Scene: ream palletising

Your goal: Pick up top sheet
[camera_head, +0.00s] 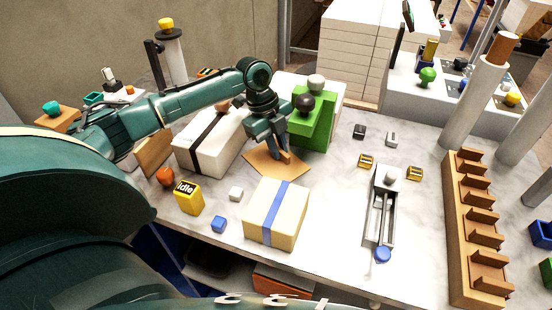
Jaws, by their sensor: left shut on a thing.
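A thin brown sheet (262,166) shows beneath my left gripper, in front of the green block-like fixture. My left gripper (284,157) points down at the sheet's middle and is shut on it. The fingers hide part of the sheet, and I cannot tell whether it is clear of the surface below. A cream ream with a blue band (261,221) lies in front of the sheet. A white ream with a black band (201,153) lies to its left. My right gripper is not in view.
The green fixture (322,128) with dark and grey knobs stands close behind my gripper. A yellow "idle" block (188,199) and small cubes lie at the front left. A slide device (381,212) and a wooden rack (464,238) stand to the right. Tall white stacks (355,50) rise behind.

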